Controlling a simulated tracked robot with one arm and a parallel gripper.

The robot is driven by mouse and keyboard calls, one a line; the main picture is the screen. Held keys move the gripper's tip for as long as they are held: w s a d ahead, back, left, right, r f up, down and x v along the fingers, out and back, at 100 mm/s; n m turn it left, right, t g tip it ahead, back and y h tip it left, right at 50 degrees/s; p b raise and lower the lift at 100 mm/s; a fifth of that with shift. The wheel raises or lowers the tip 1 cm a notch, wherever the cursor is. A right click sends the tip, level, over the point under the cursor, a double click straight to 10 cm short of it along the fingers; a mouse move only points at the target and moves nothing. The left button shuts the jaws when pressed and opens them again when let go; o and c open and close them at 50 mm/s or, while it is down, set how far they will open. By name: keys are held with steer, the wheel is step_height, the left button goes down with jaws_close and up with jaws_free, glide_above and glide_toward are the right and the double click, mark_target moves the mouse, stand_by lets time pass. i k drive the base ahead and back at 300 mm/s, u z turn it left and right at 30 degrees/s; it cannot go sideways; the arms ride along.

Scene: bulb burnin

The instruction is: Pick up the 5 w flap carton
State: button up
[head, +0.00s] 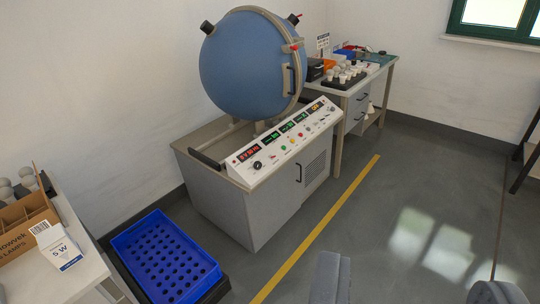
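The 5 W flap carton (62,254) is a small white box with "5 W" printed on its side and a dark blue patch at its lower corner. It stands near the front edge of a pale table (88,270) at the left, next to a brown cardboard box. My gripper (415,288) shows at the bottom right. Its two grey fingers are wide apart with only floor between them. It is open, empty and far to the right of the carton.
The brown divided box (22,226) has pale bulbs behind it. A blue crate with holes (165,262) lies low beside the table. A console (240,205) carries a large blue sphere (243,65). A bench (345,88) with bulbs stands behind. Grey floor (400,185) at right is clear.

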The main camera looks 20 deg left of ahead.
mark_target(65, 252)
steer(key=u, duration=0.6)
steer(key=i, duration=1.1)
steer(key=u, duration=0.9)
steer(key=i, duration=0.35)
steer(key=u, duration=0.05)
steer(key=k, duration=0.9)
steer(key=u, duration=0.15)
steer(key=i, duration=0.9)
steer(key=z, duration=0.05)
